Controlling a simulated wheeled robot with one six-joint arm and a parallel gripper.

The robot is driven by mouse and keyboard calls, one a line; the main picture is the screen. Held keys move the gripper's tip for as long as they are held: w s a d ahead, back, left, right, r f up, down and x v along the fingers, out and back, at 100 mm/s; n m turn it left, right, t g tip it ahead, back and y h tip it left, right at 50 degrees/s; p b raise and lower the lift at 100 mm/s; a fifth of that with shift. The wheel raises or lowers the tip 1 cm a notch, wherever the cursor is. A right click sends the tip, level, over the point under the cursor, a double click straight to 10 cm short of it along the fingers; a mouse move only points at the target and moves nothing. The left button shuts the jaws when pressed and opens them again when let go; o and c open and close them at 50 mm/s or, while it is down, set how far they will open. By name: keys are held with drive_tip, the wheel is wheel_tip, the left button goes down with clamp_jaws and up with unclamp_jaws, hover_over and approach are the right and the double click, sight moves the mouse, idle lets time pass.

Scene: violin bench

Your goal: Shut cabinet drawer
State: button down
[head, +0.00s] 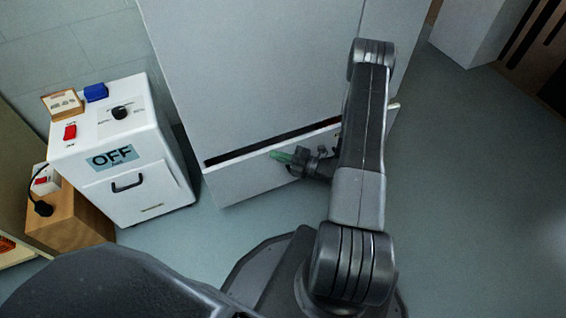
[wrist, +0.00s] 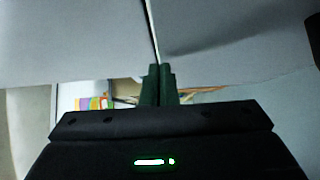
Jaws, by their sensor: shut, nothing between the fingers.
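The tall pale cabinet (head: 250,70) stands in the middle of the head view. Its low drawer (head: 238,184) is slightly out, with a dark gap along its top edge. My gripper (head: 280,156) is at the drawer's front, close to its top edge; I cannot tell whether it touches. Its green fingers are shut together and empty. In the wrist view the shut fingers (wrist: 158,85) point at pale panels that meet at a thin upright line. My arm hides the right part of the drawer front in the head view.
A white box (head: 150,190) with an OFF label, a black handle and switches stands left of the cabinet. A wooden block (head: 70,222) with a plug is beside it. Another white unit (head: 478,30) stands at the upper right. The grey floor (head: 470,190) on the right is clear.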

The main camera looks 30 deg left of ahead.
idle(0.3)
drive_tip(key=shift+w+a, duration=0.85)
drive_tip(key=shift+a, duration=0.2)
